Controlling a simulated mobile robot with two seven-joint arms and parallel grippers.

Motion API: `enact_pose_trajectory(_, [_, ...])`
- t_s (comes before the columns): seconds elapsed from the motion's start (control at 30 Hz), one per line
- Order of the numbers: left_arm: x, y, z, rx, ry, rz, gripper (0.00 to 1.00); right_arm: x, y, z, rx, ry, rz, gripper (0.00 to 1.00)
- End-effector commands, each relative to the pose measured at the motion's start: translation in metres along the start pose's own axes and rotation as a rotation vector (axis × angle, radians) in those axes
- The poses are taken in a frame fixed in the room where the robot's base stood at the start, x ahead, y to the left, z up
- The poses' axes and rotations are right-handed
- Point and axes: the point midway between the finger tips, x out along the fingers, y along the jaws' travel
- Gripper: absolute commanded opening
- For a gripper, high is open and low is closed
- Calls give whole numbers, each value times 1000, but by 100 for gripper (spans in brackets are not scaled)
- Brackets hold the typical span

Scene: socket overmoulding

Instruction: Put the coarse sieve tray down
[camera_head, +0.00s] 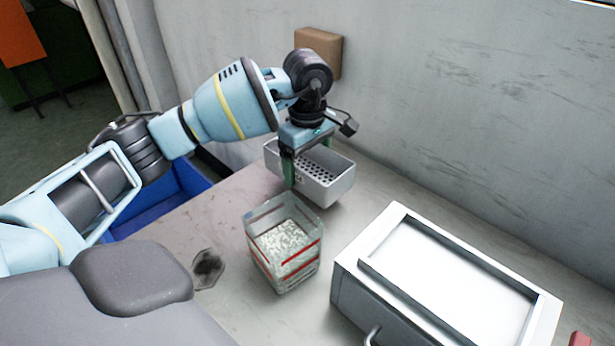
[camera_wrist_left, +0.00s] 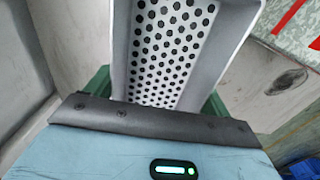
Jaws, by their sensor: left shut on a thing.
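The coarse sieve tray (camera_head: 335,187) is a grey rectangular tray with a perforated floor. It is at the back of the table near the wall in the head view. Its holed floor fills the upper middle of the left wrist view (camera_wrist_left: 172,50). My left gripper (camera_head: 298,170) is shut on the tray, with green fingers at its near end. The tray looks empty. Whether its underside touches the table, I cannot tell. My right gripper is not in view.
A clear container with red bands (camera_head: 284,247) holds pale granules in front of the tray. A white box-like unit (camera_head: 345,290) stands at the right. A blue bin (camera_head: 150,207) is beyond the table's left edge. A dark patch (camera_head: 207,268) lies on the table.

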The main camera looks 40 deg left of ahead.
Motion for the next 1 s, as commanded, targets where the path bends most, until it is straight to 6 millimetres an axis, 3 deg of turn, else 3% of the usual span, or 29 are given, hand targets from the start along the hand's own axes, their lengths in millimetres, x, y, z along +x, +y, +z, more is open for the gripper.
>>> enact_pose_trajectory(0.27, [38, -1, 0, 0, 0, -4, 56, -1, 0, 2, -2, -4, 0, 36])
enact_pose_trajectory(0.73, [45, 0, 0, 1, 0, -2, 56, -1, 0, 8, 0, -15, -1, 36])
enact_pose_trajectory(0.77, [45, 0, 0, 1, 0, -2, 86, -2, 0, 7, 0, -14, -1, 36])
enact_pose_trajectory(0.87, [44, 0, 0, 0, 0, -2, 99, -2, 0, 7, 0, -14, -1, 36])
enact_pose_trajectory(1.0, [44, -1, 0, 0, 0, -2, 100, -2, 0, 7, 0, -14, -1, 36])
